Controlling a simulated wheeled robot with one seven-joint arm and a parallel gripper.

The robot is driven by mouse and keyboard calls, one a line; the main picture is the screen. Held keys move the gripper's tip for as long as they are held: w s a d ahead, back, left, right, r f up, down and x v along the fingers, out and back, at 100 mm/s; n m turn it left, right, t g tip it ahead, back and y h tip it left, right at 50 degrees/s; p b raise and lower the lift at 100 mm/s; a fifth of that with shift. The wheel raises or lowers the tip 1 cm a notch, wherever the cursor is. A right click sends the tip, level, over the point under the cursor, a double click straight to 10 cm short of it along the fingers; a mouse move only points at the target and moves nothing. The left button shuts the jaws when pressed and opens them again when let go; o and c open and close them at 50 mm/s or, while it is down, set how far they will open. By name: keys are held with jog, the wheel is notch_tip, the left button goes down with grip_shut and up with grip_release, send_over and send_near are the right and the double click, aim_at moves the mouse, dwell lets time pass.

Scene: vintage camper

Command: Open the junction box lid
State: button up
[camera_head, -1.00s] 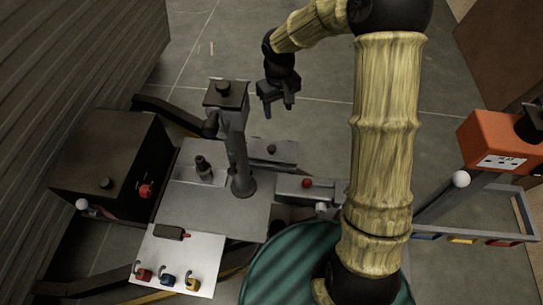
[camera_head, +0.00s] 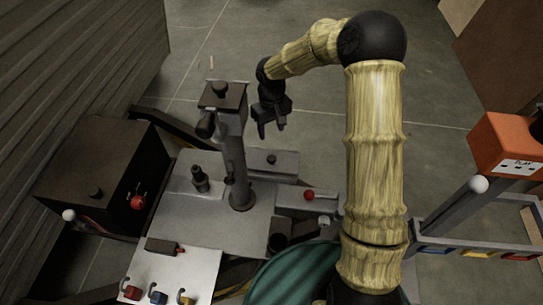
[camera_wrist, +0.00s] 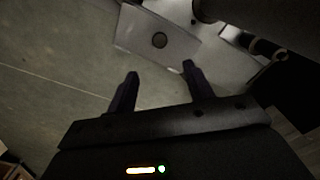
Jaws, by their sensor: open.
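No lid is labelled as the junction box's, so I cannot tell for sure which it is. A flat grey panel (camera_head: 288,164) with a dark round knob (camera_head: 272,159) lies at the trailer frame's far edge; its lid appears shut.
A grey post (camera_head: 233,150) with a dark top stands just left of my gripper. A white plate (camera_head: 190,268) with coloured padlocks is at the front. An orange box (camera_head: 505,145) stands at right. Open floor lies beyond the panel.

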aim_at(271, 158)
notch_tip(271, 158, down, 14)
jog(key=b, duration=0.3)
jog(key=shift+b, duration=0.4)
jog(key=shift+c, duration=0.2)
grip_shut()
